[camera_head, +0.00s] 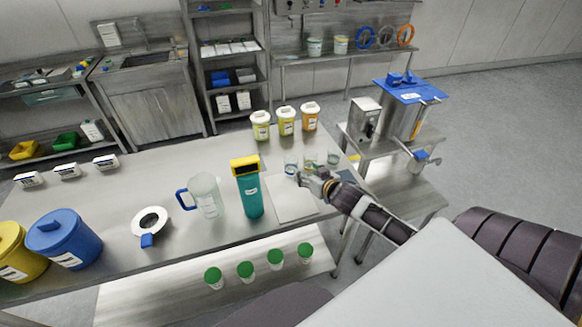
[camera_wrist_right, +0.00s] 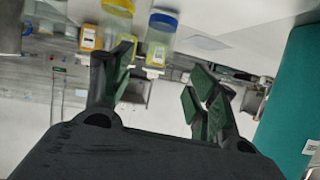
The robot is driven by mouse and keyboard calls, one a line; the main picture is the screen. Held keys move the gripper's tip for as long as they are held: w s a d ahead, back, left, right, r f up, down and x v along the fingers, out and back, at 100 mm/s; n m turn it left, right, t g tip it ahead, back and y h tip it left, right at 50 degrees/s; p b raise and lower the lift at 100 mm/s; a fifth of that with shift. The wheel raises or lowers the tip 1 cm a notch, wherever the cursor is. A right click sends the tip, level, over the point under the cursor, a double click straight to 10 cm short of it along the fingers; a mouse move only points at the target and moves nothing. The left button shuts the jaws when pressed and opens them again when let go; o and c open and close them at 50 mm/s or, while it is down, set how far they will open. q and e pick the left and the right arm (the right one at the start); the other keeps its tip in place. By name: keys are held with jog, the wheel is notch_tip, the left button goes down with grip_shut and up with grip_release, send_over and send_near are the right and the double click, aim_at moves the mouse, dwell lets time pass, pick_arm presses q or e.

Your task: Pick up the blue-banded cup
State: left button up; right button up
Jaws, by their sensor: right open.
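The blue-banded cup (camera_head: 291,164) is a small clear cup on the table, leftmost of three clear cups in the head view. In the right wrist view, which looks upside down, the blue-banded cup (camera_wrist_right: 161,38) shows its blue band at the top edge, with jars behind it. My right gripper (camera_head: 306,178) is just in front of the cups, apart from the blue-banded one. In the right wrist view my right gripper (camera_wrist_right: 160,78) has its fingers spread, with nothing between them. My left gripper is out of view.
A yellow-banded cup (camera_wrist_right: 118,8) is beside the blue-banded one. A teal bottle (camera_head: 250,195) stands left of my right gripper. Several yellow and orange jars (camera_head: 286,122) stand behind the cups. A pale mat (camera_head: 290,200) lies in front. The filler (camera_head: 402,115) is at the right.

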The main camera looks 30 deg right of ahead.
aim_at(293, 162)
jog(key=shift+w+d+r, duration=0.1)
jog(key=shift+r, duration=0.05)
jog(key=shift+w, duration=0.15)
jog(key=shift+x, duration=4.15)
jog(key=shift+w, duration=0.1)
jog(key=shift+p+x, duration=0.45)
jog(key=shift+x, duration=2.1)
jog(key=shift+d+r, duration=0.1)
